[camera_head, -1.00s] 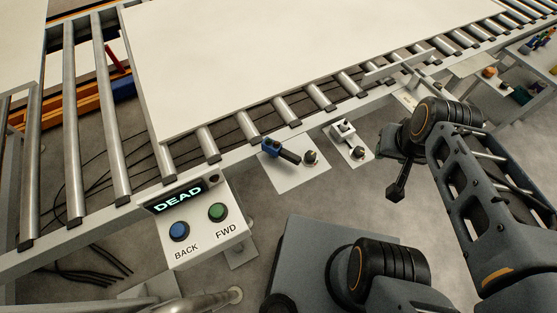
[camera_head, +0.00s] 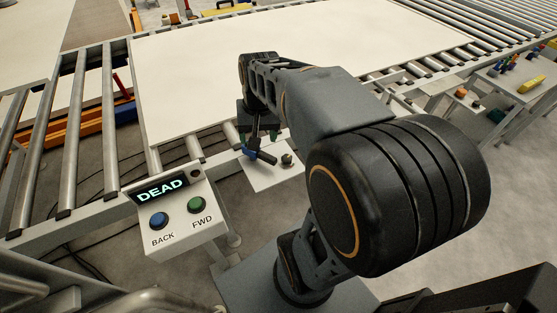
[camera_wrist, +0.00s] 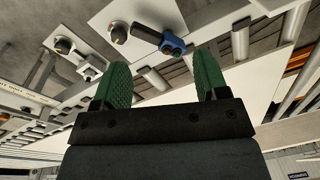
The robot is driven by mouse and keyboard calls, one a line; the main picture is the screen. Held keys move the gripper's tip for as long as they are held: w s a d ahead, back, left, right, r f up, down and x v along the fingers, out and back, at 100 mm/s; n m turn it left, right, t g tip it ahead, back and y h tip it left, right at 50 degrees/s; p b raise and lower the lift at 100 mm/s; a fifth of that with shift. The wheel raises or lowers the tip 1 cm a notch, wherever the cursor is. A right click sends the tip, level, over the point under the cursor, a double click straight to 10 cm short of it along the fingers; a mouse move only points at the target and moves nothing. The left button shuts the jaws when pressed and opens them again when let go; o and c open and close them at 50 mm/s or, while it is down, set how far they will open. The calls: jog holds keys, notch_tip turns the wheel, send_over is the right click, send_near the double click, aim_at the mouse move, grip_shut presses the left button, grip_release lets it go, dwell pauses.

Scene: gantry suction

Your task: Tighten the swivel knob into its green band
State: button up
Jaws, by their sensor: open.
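Two dark round knobs show in the wrist view: a nearer knob (camera_wrist: 118,33) on a white plate beside a blue fitting with a black lever (camera_wrist: 170,43), and a farther knob (camera_wrist: 64,45) on another plate beside a small white box (camera_wrist: 90,68). The nearer knob also shows in the head view (camera_head: 287,159). I cannot tell which is the swivel knob, and no green band can be made out. My gripper (camera_wrist: 162,62) is open and empty, its green fingers spread below the blue fitting in the picture. In the head view my gripper (camera_head: 256,145) is over the blue fitting, left of the nearer knob.
A control box (camera_head: 172,212) reading DEAD, with blue BACK and green FWD buttons, stands at the left. A large pale sheet (camera_head: 200,75) lies on the roller conveyor (camera_head: 68,150) behind. A table with small coloured items (camera_head: 525,85) is at the far right. My arm hides the middle.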

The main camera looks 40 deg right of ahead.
jog(key=w+d+f+m+g+y+b, duration=0.1)
jog(key=w+d+f+m+g, duration=0.2)
jog(key=d, duration=0.4)
jog(key=m+y+b, duration=0.2)
jog(key=m+y, duration=0.1)
jog(key=m, duration=0.3)
send_near(287, 158)
jog(key=b+x, duration=0.1)
jog(key=x, duration=0.8)
jog(key=shift+c, duration=0.5)
jog(key=shift+t, duration=0.3)
jog(key=c, duration=0.7)
jog(key=shift+a, duration=0.15)
jog(key=shift+c, duration=0.6)
